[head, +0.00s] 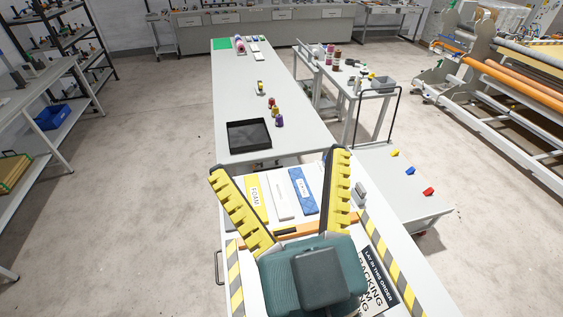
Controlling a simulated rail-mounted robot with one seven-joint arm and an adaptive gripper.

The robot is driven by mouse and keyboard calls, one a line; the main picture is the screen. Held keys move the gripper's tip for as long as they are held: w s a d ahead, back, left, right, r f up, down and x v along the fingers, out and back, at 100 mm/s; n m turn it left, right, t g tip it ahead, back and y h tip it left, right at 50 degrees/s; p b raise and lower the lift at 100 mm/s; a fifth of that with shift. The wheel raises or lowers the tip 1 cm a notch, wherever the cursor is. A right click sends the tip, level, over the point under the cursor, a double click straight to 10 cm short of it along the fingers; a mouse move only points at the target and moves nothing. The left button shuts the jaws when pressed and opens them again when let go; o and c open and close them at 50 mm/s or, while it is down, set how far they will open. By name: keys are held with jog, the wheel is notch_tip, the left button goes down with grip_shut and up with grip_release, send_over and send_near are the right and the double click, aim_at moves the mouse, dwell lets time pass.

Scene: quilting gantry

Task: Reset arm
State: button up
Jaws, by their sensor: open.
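My gripper (277,162) is in the lower middle of the head view, with two yellow, dark-edged toothed fingers spread wide apart. It is open, and nothing is held between the fingers. Its teal and dark grey body covers part of the near white table (285,172). Between the fingers, on that table, lie a yellow piece marked FOAM (256,196), a white piece (279,198) and a blue piece (302,190). The gap between gripper and table cannot be judged. The rest of the arm is not clearly visible.
A black tray (231,149) and several small spools (276,113) stand on the long table ahead. A grey block (360,190) sits right of the fingers. A trolley (385,95) and roller machine (515,75) stand at right, shelves (50,75) at left. The left floor is clear.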

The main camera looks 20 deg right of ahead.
jog(key=shift+s+r, duration=0.25)
notch_tip(320, 180, up, 12)
jog(key=p, duration=1.2)
jog(key=shift+r, duration=0.15)
